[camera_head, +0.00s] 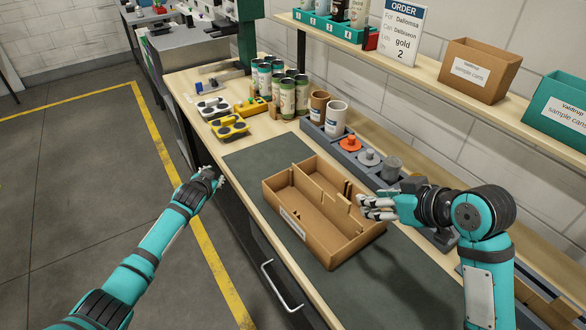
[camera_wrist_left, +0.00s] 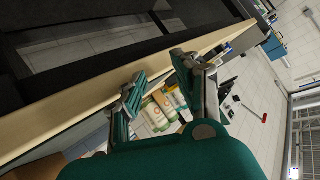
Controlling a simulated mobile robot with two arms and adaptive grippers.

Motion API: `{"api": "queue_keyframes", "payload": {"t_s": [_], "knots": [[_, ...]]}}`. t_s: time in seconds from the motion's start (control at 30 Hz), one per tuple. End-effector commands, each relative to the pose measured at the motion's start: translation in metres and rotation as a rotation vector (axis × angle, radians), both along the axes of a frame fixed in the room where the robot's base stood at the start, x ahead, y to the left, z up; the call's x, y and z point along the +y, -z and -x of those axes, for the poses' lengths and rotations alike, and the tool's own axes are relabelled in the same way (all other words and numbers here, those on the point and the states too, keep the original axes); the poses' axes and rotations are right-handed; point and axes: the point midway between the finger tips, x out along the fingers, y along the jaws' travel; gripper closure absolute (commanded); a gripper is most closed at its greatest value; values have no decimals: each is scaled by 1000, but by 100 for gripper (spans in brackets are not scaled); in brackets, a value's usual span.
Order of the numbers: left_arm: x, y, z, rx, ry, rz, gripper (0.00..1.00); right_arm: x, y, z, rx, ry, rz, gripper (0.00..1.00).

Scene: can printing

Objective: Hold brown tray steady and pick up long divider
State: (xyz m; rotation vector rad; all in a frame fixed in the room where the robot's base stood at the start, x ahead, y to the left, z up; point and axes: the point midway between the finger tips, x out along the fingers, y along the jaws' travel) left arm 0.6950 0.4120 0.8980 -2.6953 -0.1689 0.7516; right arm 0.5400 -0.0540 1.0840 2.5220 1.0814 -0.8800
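The brown tray (camera_head: 272,188) sits on the dark mat on the workbench, in the middle of the head view. A long divider (camera_head: 318,200) runs lengthwise inside it, with shorter notched pieces near it. My right gripper (camera_head: 361,207) is over the tray's right side, its fingers a little apart and seemingly empty. I cannot tell whether it touches the tray wall. My left gripper (camera_head: 222,180) is off the bench's front edge, left of the tray and apart from it. In the left wrist view the left gripper (camera_wrist_left: 157,78) has its fingers spread with nothing held.
Several cans (camera_head: 287,97) and yellow-black tools (camera_head: 229,126) stand on the far bench. A grey rack (camera_head: 345,147) with cups and knobs lies behind the tray. A shelf (camera_head: 440,88) with sample-can boxes hangs above. The dark mat (camera_head: 262,160) is clear around the tray.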

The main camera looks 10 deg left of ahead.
Motion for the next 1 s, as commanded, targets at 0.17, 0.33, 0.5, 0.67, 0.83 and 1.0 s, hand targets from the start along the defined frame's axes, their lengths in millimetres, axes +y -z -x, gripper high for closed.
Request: {"api": "queue_keyframes", "payload": {"t_s": [0.17, 0.33, 0.5, 0.67, 0.83, 1.0], "knots": [[-76, -59, -37, 115, 204, -85, 68, 0, 0, 0, 0, 0, 0, 62], [-169, -99, -35, 309, 549, -246, 68, 0, 0, 0, 0, 0, 0, 62], [-248, -140, 6, 515, 1007, -491, 68, 0, 0, 0, 0, 0, 0, 62], [-282, -173, 65, 699, 1449, -734, 68, 0, 0, 0, 0, 0, 0, 62], [-286, -194, 109, 829, 1755, -885, 68, 0, 0, 0, 0, 0, 0, 62], [-284, -196, 124, 875, 1860, -925, 68, 0, 0, 0, 0, 0, 0, 62]]}}
